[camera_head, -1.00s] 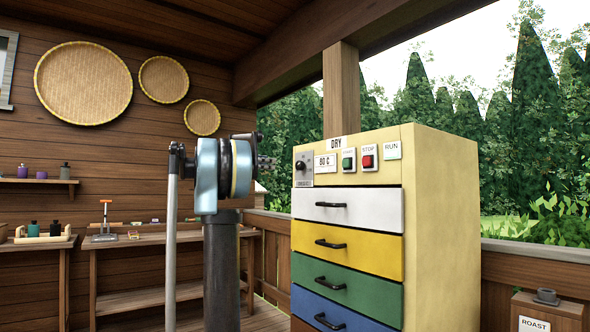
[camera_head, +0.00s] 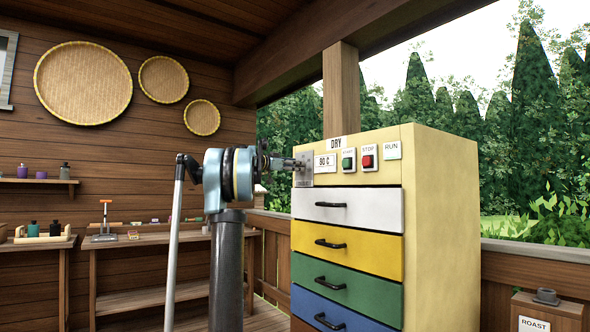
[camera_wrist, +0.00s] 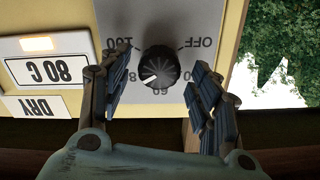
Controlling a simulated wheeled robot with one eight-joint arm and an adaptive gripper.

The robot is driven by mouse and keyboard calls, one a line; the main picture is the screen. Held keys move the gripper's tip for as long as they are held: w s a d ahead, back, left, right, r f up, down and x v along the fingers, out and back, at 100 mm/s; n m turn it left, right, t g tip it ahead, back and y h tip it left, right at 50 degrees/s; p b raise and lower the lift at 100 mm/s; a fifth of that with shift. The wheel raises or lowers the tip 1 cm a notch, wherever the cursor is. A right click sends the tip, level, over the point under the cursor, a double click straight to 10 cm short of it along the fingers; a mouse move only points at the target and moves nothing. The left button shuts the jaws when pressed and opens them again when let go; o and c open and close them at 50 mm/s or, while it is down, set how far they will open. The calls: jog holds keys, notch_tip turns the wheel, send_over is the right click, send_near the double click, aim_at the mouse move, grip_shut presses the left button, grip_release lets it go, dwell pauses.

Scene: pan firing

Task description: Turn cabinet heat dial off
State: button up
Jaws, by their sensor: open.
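The black round heat dial (camera_wrist: 160,68) sits on a grey scale plate on the cream drying cabinet (camera_head: 445,230). The wrist view is upside down. The dial's white mark points to the lower left there, toward the 80 side; OFF is at the upper right of the scale. My gripper (camera_wrist: 160,72) is open, with one blue-padded finger on each side of the dial and gaps visible between. In the head view my gripper (camera_head: 292,164) is at the cabinet's upper left and hides the dial. The temperature display (camera_head: 325,161) reads 80 C.
Beside the display are a green start button (camera_head: 348,160), a red STOP button (camera_head: 368,160) and a RUN label (camera_head: 392,150). White, yellow, green and blue drawers with black handles lie below. A wooden workbench (camera_head: 150,240) stands at the left.

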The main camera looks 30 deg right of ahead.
jog(key=shift+d, duration=0.6)
jog(key=c, duration=1)
jog(key=shift+c, duration=0.2)
jog(key=shift+n, duration=0.3)
